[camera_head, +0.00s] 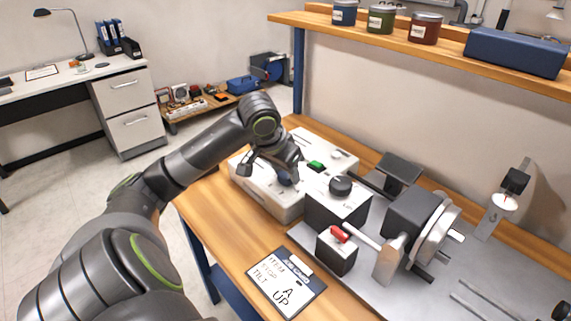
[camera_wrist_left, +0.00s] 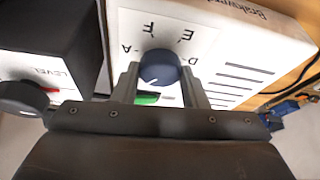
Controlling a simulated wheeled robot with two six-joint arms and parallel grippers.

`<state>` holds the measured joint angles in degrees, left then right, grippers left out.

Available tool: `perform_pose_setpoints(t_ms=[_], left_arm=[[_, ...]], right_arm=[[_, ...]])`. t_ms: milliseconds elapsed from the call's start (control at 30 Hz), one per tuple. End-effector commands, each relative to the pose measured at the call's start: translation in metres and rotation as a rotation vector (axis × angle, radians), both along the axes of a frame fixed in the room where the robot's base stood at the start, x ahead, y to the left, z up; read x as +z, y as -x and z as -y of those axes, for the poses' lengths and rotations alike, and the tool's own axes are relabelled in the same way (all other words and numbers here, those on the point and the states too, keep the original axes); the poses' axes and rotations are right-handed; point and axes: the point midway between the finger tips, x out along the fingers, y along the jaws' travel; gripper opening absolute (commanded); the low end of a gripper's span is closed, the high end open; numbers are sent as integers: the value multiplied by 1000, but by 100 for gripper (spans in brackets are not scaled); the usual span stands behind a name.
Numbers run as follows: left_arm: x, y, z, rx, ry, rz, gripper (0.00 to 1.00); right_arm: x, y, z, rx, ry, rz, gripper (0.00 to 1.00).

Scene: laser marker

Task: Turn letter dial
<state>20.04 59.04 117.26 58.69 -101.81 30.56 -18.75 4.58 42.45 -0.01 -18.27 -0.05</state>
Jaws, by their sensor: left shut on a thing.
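The letter dial is a blue round knob with a white pointer mark, in the left wrist view (camera_wrist_left: 160,66). The printed letters A, F, E and D stand around it on a white box (camera_head: 262,199). My left gripper (camera_head: 284,172) reaches down over this box. In the wrist view its two fingers (camera_wrist_left: 158,74) sit on either side of the dial, shut on it. The pointer mark faces the lower left of that view, near the A side. In the head view the gripper hides most of the dial (camera_head: 285,180). My right gripper is out of view.
A green switch (camera_head: 316,165) is close beside the gripper. A black box with a LEVEL knob (camera_head: 340,185) and a small box with a red switch (camera_head: 339,234) stand to the right. A shelf (camera_head: 400,43) hangs behind.

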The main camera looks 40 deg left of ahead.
Motion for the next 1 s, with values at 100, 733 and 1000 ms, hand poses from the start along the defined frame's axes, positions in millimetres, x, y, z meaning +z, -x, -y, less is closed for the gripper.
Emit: perform_pose_setpoints(t_ms=[100, 733, 1000], left_arm=[[7, 1, -1, -87, 2, -6, 17], [4, -1, -4, -661, 3, -1, 17], [1, -2, -5, -832, 3, 0, 17]], right_arm=[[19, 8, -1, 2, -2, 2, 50], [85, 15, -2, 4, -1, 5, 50], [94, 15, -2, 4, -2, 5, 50]])
